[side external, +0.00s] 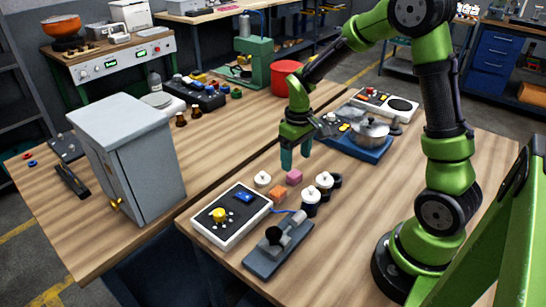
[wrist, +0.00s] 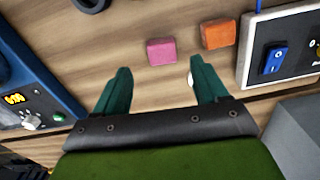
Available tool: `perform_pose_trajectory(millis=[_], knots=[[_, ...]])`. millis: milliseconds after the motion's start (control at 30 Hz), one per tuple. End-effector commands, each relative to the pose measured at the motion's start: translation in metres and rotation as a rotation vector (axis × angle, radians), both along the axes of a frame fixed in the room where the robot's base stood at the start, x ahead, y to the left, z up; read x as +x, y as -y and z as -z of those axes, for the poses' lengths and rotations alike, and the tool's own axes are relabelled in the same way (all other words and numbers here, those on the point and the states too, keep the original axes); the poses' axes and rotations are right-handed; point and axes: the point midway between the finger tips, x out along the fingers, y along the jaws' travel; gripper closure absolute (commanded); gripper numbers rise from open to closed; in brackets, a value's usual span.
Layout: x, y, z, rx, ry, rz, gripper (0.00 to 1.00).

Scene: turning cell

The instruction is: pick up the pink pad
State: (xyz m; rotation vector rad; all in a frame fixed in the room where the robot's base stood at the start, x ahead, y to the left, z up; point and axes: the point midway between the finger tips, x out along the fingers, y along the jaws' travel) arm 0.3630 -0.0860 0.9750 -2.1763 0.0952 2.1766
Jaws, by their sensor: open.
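The pink pad (side external: 294,177) is a small block lying on the wooden table, just beyond an orange block (side external: 279,193). In the wrist view the pink pad (wrist: 161,51) shows ahead of the gap between my fingertips, and the orange block (wrist: 217,33) is to its right. My gripper (side external: 296,161) is open and empty, with its teal fingers pointing down above the table near the pink pad. In the wrist view my gripper (wrist: 160,70) shows both fingers apart with bare wood between them. The pad is not touched.
A white-framed panel (side external: 231,215) with a yellow knob and blue switch lies at the left front. A lever device (side external: 279,247) stands nearer the camera. White-topped black spools (side external: 311,201) are right of the pad. A blue hotplate with a pot (side external: 367,137) stands behind right.

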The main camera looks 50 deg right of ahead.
Motion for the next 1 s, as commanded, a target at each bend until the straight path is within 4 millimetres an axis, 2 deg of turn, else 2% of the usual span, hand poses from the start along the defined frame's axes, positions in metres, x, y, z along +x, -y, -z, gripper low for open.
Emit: perform_pose_trajectory(millis=[400,667,767,1000], knots=[[0.001,-0.003,0.050,0.000,-0.003,0.000,0.28],[0.001,-0.003,0.053,0.000,0.000,0.001,0.28],[0.001,-0.003,0.053,0.000,0.000,0.001,0.40],[0.001,-0.003,0.053,0.000,0.000,0.001,0.77]])
